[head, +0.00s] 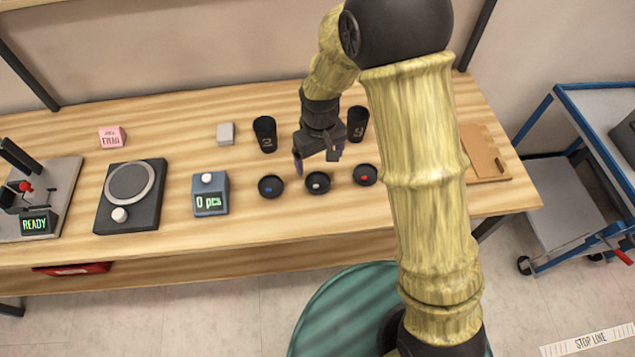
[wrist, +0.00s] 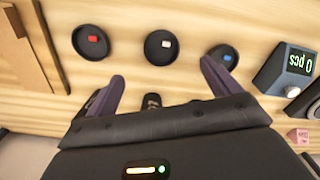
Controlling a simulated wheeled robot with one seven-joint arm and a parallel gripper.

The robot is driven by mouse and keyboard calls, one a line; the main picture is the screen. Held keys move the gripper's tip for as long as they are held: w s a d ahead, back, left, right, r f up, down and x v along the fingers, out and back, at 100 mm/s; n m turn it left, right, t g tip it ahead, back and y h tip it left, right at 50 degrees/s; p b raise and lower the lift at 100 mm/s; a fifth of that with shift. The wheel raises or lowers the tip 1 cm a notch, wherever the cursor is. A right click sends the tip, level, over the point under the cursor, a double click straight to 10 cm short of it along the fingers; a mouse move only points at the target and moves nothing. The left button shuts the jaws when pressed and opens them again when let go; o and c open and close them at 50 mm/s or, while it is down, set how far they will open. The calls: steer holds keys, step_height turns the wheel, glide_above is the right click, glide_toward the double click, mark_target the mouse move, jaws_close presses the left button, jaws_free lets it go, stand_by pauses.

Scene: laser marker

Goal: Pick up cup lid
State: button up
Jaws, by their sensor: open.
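Three round black cup lids lie in a row on the wooden table: one with a blue mark (head: 271,186), one with a white mark (head: 318,182) and one with a red mark (head: 365,175). My gripper (head: 318,158) is open and empty above the table, just behind the white-marked lid. In the wrist view, the white-marked lid (wrist: 160,46) lies ahead of the gap between my fingers (wrist: 162,72). The red-marked lid (wrist: 90,41) is to its left there, and the blue-marked lid (wrist: 223,55) is to its right, close to one fingertip.
Two black cups stand behind the lids, one left (head: 265,134) and one right (head: 357,124) of my gripper. A blue counter box (head: 211,195) reading "0 pcs" stands left of the lids. A dark scale-like device (head: 131,195) is farther left. A wooden board (head: 485,152) lies right of my arm.

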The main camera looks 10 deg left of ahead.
glide_above(317, 184)
steer(key=f, duration=0.5)
steer(key=shift+s+d+f, duration=0.1)
steer(key=shift+s+d, duration=0.05)
steer(key=shift+d, duration=0.2)
steer(key=shift+w+a+f+p, duration=0.15)
steer(key=shift+f+p, duration=0.2)
steer(key=shift+f, duration=0.95)
steer(key=shift+w+a+f+p, duration=0.15)
steer(key=shift+f+p, duration=0.15)
steer(key=shift+f, duration=1)
steer(key=shift+s, duration=0.1)
steer(key=shift+c, duration=0.2)
steer(key=c, duration=1)
